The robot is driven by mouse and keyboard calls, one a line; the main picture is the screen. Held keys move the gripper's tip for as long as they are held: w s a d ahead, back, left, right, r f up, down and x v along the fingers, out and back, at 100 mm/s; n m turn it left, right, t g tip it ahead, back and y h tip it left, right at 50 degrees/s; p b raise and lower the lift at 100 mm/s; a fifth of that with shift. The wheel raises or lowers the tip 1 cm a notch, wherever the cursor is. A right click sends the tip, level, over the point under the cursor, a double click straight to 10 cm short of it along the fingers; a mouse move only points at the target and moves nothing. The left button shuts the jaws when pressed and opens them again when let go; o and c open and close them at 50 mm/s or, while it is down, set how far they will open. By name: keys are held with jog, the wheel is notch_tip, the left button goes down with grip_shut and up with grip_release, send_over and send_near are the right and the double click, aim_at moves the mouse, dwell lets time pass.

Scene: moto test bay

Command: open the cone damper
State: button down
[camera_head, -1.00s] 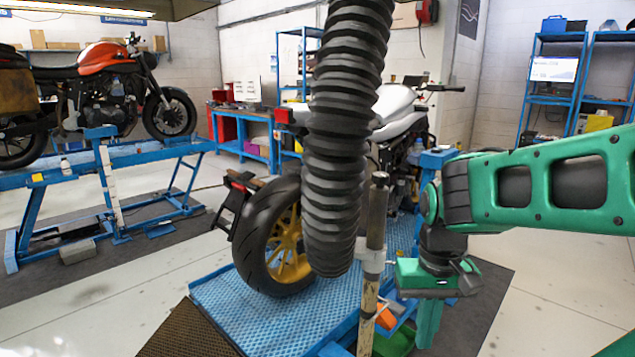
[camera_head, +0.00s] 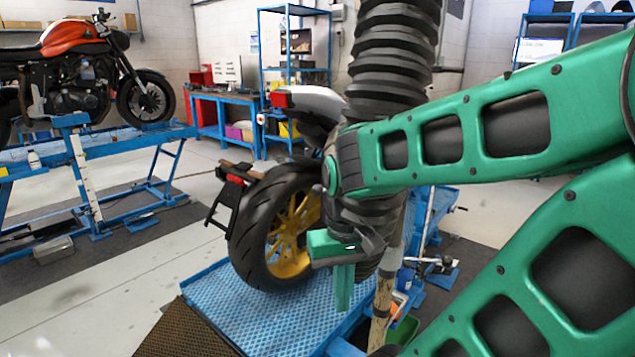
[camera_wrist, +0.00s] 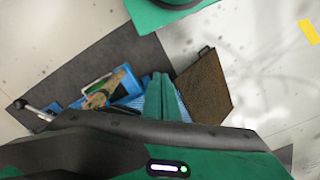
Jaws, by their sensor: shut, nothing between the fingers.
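A thick black corrugated hose (camera_head: 391,55) hangs from above in the head view. My arm crosses in front of its middle, and its lower part (camera_head: 368,215) shows below the arm. I cannot make out a separate cone damper or its handle; the hose's end is partly hidden behind my gripper. My gripper (camera_head: 343,302) points down in front of the hose's lower end, with its green fingers together and empty. Whether it touches the hose I cannot tell. The shut fingers also show in the wrist view (camera_wrist: 161,90), above the floor and a blue platform.
A motorcycle with a yellow-rimmed rear wheel (camera_head: 282,235) stands on a blue platform (camera_head: 240,312) just left of the hose. A worn upright pole (camera_head: 382,305) stands close by my gripper. An orange motorcycle (camera_head: 75,75) is on a lift at left. Open floor lies between.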

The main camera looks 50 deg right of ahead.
jog(key=w+d+r+m+t+h, duration=0.1)
jog(key=w+d+r+m, duration=0.1)
jog(key=w+d+r, duration=0.7)
jog(key=w+d+r+m+t+h, duration=0.1)
jog(key=w+d+r+m+h, duration=0.1)
jog(key=w+d+r, duration=0.8)
jog(key=w+d, duration=0.5)
jog(key=w, duration=0.1)
jog(key=shift+w+r, duration=0.15)
jog(key=shift+w, duration=0.2)
notch_tip(320, 180, down, 9)
jog(key=shift+s+a+f, duration=0.2)
jog(key=shift+s+a, duration=0.05)
jog(key=shift+a, duration=0.05)
